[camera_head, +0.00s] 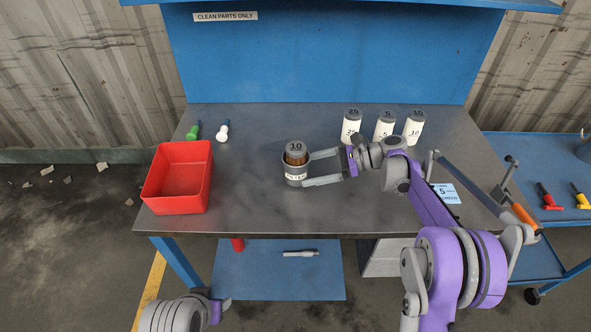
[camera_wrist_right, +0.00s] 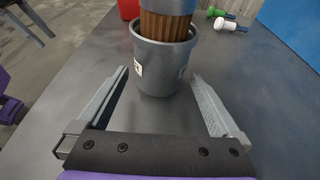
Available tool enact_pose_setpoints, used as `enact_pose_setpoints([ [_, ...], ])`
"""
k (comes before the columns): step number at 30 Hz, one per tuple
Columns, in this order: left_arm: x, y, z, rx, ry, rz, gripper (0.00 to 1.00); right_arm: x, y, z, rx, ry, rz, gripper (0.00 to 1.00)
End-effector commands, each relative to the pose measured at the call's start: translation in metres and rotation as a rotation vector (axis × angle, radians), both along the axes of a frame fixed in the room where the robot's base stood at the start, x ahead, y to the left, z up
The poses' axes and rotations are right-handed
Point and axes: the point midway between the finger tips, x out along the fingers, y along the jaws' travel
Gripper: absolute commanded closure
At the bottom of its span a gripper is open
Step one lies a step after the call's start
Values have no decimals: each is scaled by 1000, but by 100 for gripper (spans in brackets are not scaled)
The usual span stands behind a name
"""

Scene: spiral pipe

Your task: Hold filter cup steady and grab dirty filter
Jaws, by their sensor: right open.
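The grey filter cup (camera_head: 293,181) stands upright on the bench. The dirty filter (camera_head: 296,158), brown and pleated with a grey cap marked 10, sits in it and sticks up above the rim. In the right wrist view the cup (camera_wrist_right: 160,68) and the pleated filter (camera_wrist_right: 166,26) are straight ahead. My right gripper (camera_head: 308,169) is open, with its fingers pointing at the cup from the right. In the wrist view its fingertips (camera_wrist_right: 160,75) lie on either side of the cup's lower part, apparently not touching it. My left gripper (camera_head: 217,309) is low at the bottom left; its fingers are unclear.
A red bin (camera_head: 178,200) stands left on the bench. A green-handled tool (camera_head: 194,131) and a white-handled tool (camera_head: 223,132) lie behind it. Three white filters (camera_head: 384,127) stand at the back right. A blue card (camera_head: 446,193) lies near the right edge. Bench between bin and cup is clear.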

Motion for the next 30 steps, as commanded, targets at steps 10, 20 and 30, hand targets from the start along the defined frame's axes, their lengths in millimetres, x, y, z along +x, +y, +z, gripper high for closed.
enact_pose_setpoints([
  [10, -1, 0, -10, 0, 3, 0, 50, 0, 30, -10, 0, -1, 0, 0],
  [20, -1, 0, -11, 0, 3, 0, 50, 0, 32, -10, -1, -1, -1, 0],
  [30, -1, 0, -11, 0, 3, 0, 50, 0, 32, -10, -1, -1, -1, 47],
])
